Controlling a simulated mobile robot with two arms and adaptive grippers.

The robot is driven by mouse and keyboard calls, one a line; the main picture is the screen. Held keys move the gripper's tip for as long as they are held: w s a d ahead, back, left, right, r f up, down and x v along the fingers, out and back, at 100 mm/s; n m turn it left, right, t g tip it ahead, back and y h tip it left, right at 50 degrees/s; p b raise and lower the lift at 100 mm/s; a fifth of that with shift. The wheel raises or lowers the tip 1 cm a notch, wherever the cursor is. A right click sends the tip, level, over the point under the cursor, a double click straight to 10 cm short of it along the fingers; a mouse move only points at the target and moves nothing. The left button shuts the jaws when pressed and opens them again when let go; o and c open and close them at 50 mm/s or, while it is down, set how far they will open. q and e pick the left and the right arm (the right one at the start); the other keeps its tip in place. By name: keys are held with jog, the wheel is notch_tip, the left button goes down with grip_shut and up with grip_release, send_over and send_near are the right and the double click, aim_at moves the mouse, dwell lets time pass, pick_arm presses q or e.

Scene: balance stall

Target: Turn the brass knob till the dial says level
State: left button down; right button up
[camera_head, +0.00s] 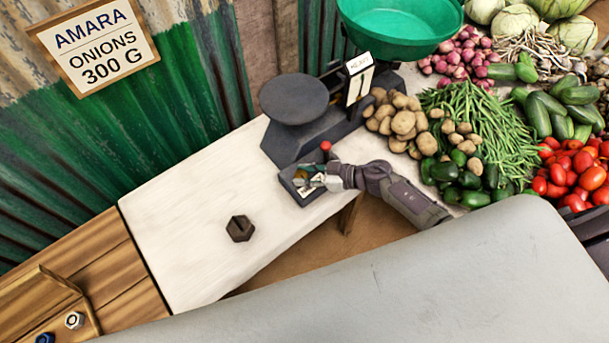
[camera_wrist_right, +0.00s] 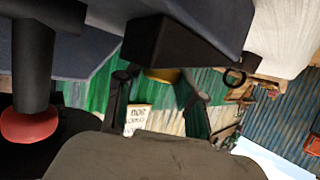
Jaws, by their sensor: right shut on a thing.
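The dark balance scale (camera_head: 290,143) stands on the white counter with a round black plate and a green pan (camera_head: 400,30). Its white dial (camera_head: 358,87) faces forward between them; its marking is too small to read. The brass knob (camera_wrist_right: 163,75) shows partly in the right wrist view, under a dark block of the scale. My right gripper (camera_head: 318,181) reaches in from the right at the scale's front. In the wrist view its two fingers (camera_wrist_right: 157,106) are around the brass knob, shut on it. My left gripper is not in view.
A red-tipped post (camera_head: 326,146) stands close beside my right gripper; it looms in the wrist view (camera_wrist_right: 30,124). A small dark tray (camera_head: 290,184) is at the gripper. A dark hexagonal weight (camera_head: 240,228) lies on the counter. Potatoes (camera_head: 403,122), beans and other vegetables crowd the right.

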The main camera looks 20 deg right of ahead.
jog(key=n+g+b, duration=0.1)
jog(key=n+g+y+b, duration=0.1)
jog(key=shift+w+d+f+n+g+y, duration=0.15)
jog(key=shift+n+g+y, duration=0.15)
jog(key=shift+n+g+b, duration=0.5)
jog(key=shift+n, duration=0.1)
jog(key=o, duration=1.1)
jog(key=shift+d, duration=0.1)
jog(key=v, duration=1.2)
jog(key=shift+w+f, duration=0.1)
